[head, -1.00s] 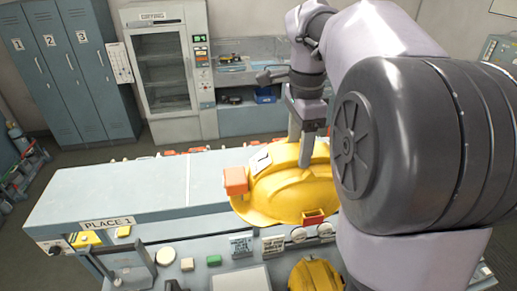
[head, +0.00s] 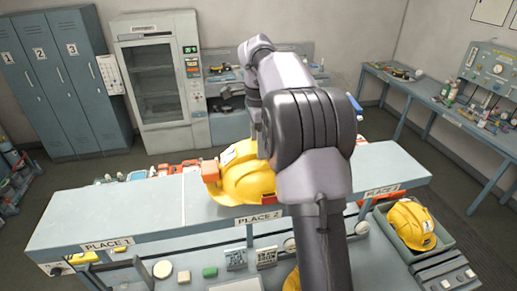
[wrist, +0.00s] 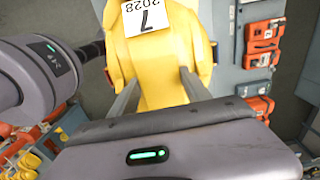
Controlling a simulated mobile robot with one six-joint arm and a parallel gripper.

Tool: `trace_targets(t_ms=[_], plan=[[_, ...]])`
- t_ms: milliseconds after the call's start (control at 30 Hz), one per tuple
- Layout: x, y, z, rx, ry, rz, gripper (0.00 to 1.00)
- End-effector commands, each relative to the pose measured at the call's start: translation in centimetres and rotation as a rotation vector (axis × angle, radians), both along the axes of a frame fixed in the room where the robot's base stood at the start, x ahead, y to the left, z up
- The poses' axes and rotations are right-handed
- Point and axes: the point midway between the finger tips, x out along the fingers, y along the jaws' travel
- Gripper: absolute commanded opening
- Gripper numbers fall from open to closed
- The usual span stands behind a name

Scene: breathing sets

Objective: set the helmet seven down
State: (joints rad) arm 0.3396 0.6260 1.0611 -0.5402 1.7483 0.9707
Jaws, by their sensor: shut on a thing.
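The yellow helmet seven (head: 238,183) is at the middle of the grey bench top, behind the PLACE 2 label (head: 260,216). An orange-red block shows on its left side. I cannot tell whether it touches the surface. In the wrist view the helmet (wrist: 160,62) carries a white tag reading 7 and 2028. My gripper (wrist: 160,92) is shut on the helmet, one finger on each side of its yellow shell. In the head view my arm hides the gripper and the helmet's right part.
The bench (head: 130,215) is bare at PLACE 1 (head: 108,244) on the left. PLACE 3 (head: 381,191) is at the right. Another yellow helmet (head: 410,222) sits in a tray at lower right. Red and orange items (head: 180,169) line the bench's back edge.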

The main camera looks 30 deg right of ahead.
Motion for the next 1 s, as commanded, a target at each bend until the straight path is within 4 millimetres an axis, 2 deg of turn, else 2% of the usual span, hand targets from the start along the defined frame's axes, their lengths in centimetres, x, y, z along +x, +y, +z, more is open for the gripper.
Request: trace_targets(t_ms=[400, 767, 800, 900, 1000], plan=[[-0.1, 0.0, -3.3, 0.0, 0.0, 0.0, 0.0], [-0.1, 0.0, -3.8, 0.0, 0.0, 0.0, 0.0], [-0.1, 0.0, -3.8, 0.0, 0.001, 0.0, 0.6], [-0.1, 0.0, -3.8, 0.0, 0.001, 0.0, 0.78], [-0.1, 0.0, -3.8, 0.0, 0.001, 0.0, 0.78]])
